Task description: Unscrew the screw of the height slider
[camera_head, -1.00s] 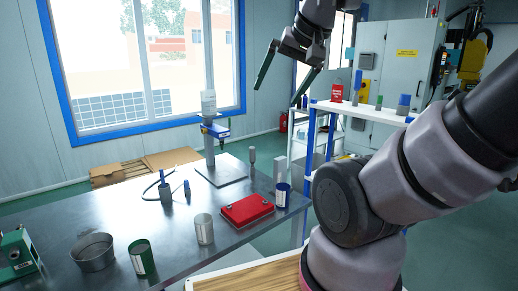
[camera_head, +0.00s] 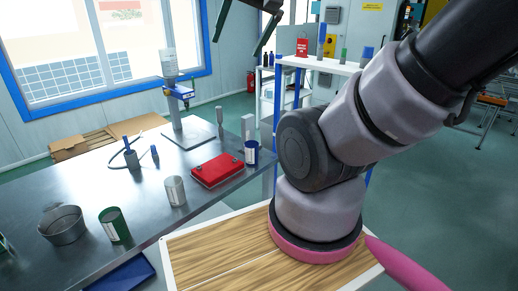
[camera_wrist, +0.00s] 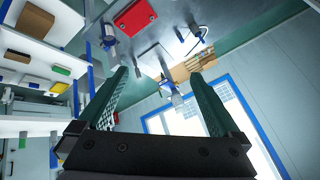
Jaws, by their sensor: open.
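The height slider (camera_head: 179,92) is a blue piece on an upright grey stand on the metal table, toward the back right. It is small in the head view, and I cannot make out its screw.
The table also holds a red case (camera_head: 217,170), a blue-and-white can (camera_head: 251,152), a white can (camera_head: 175,191), a green can (camera_head: 114,224) and a metal pot (camera_head: 62,225). A white shelf (camera_head: 322,65) with several items stands to the right.

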